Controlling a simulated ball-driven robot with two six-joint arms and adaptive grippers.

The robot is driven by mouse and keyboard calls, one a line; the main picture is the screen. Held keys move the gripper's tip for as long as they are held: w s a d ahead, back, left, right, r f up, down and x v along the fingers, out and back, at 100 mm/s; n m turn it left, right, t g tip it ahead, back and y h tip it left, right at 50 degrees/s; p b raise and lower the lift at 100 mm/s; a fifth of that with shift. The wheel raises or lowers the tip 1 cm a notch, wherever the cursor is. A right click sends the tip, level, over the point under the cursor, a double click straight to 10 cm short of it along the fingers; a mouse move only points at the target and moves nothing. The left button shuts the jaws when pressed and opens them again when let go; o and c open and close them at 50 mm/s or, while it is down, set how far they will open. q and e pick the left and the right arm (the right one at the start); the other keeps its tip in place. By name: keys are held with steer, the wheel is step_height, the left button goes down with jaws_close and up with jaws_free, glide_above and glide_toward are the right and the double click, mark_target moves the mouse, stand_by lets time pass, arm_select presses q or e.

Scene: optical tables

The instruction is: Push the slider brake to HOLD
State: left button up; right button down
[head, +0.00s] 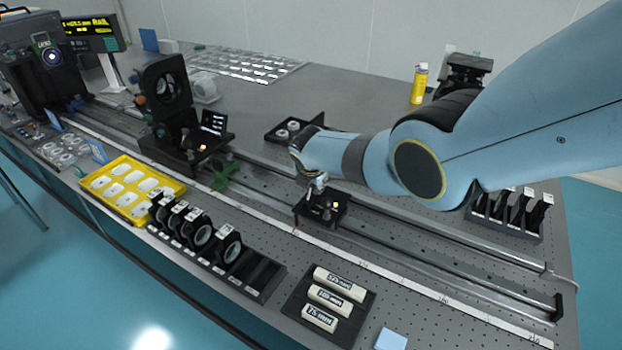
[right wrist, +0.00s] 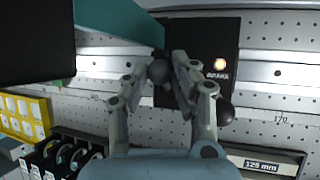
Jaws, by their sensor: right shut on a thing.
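The black slider (head: 323,210) sits on the long rail in the middle of the head view, with a small glowing lamp on its top. In the right wrist view its dark plate (right wrist: 205,40) shows the lamp and a small label that seems to read BRAKE. My right gripper (head: 318,184) is at the slider's top. In the right wrist view the gripper (right wrist: 172,72) has its fingers closed around a dark round knob (right wrist: 158,70), which they partly hide. A second dark knob (right wrist: 225,112) is beside the right finger. No HOLD mark is readable. My left gripper is not in view.
A second carriage (head: 180,150) with a black ring mount and green knob stands farther left on the rail. A yellow tray (head: 171,179), a black lens rack (head: 262,277) and a block holder (head: 352,316) line the front.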

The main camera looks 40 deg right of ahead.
stand_by(0.4)
steer(key=c, duration=1.1)
jaws_free()
steer(key=shift+w, duration=0.1)
steer(key=shift+o, duration=0.2)
steer(key=v, duration=1.2)
steer(key=shift+d, duration=0.15)
